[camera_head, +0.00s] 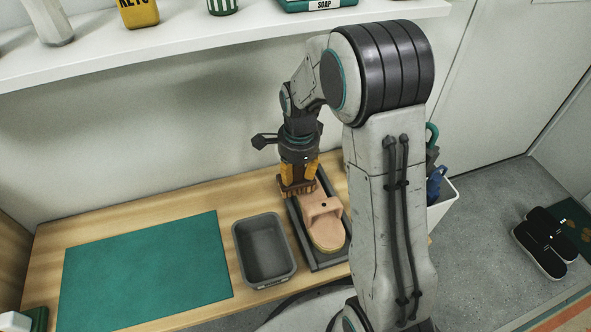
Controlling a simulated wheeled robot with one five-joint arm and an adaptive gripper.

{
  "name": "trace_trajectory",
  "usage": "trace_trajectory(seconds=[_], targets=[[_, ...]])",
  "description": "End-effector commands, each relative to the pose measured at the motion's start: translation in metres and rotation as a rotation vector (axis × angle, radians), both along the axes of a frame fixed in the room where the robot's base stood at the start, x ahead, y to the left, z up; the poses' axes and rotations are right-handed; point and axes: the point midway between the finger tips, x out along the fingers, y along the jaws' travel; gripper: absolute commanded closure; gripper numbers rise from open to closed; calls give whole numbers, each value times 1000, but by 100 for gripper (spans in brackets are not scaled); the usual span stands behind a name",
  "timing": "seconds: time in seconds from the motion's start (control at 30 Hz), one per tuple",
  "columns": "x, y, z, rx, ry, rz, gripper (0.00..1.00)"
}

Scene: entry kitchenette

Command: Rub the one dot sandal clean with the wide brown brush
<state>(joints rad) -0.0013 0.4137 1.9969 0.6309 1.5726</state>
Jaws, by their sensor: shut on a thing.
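A tan sandal with one dark dot (327,226) lies in a dark shallow tray (343,261) on the wooden bench. My gripper (299,180) points down at the far end of the sandal. It is shut on a brown brush (297,188), whose bristles are at or just above the sandal's far end. I cannot tell whether they touch it. My arm stands in front of the bench and hides part of its right end.
An empty grey bin (290,272) stands left of the tray. A teal mat (148,268) lies clear on the left of the bench (185,200). A white shelf (225,42) with containers hangs above. Dark shoes (546,243) stand on the floor at right.

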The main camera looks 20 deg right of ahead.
Motion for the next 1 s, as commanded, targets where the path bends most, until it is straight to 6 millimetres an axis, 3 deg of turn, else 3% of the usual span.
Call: trace_trajectory(seconds=[1.0], targets=[[0, 0, -8, 0, 0, 0, 100]])
